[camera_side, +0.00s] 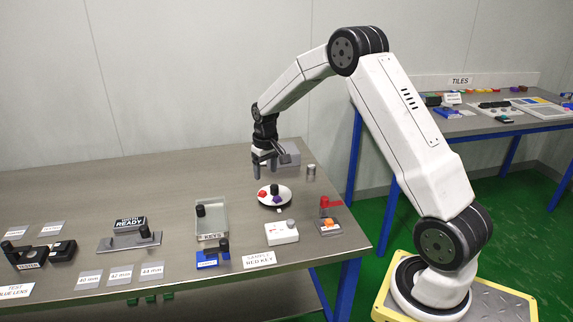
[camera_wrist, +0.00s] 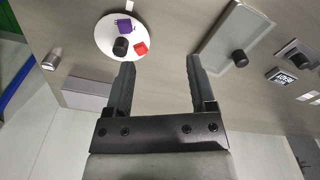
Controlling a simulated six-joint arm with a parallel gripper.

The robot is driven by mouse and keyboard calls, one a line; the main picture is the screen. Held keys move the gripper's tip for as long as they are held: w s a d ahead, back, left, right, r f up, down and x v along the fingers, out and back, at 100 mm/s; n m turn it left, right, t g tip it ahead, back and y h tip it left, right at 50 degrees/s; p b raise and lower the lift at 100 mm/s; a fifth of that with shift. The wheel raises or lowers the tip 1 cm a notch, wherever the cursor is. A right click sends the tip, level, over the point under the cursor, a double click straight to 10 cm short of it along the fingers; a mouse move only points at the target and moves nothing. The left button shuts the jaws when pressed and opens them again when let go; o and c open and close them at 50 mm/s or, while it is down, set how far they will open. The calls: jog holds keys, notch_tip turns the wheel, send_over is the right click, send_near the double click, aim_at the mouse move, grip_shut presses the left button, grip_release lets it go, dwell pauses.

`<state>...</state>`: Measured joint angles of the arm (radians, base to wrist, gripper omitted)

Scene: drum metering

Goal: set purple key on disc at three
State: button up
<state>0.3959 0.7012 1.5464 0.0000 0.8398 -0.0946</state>
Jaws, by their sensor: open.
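A white disc (camera_side: 286,198) stands on the metal table, with a purple key (camera_side: 277,200), a red key (camera_side: 262,193) and a black knob (camera_side: 274,189) on it. In the wrist view the purple key (camera_wrist: 124,25) lies near the disc's upper edge, the red key (camera_wrist: 141,48) lies to the right of the black knob (camera_wrist: 120,46), and the disc (camera_wrist: 104,38) is left of centre. My gripper (camera_side: 265,172) is open and empty above and behind the disc. In the wrist view its fingers (camera_wrist: 157,65) are spread, the left tip close below the disc in the picture.
A clear KEYS tray (camera_side: 211,220) with a black knob stands left of the disc. A white box (camera_side: 282,233), a block with a red lever (camera_side: 328,226) and a SAMPLE RED KEY card (camera_side: 259,260) are in front. A small metal cylinder (camera_side: 311,170) and a grey box (camera_side: 287,155) stand behind.

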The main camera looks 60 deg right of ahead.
jog(key=s+a+r+n+t, duration=0.2)
jog(key=s+a+n, duration=0.1)
jog(key=s+a, duration=1.7)
dwell(0.4)
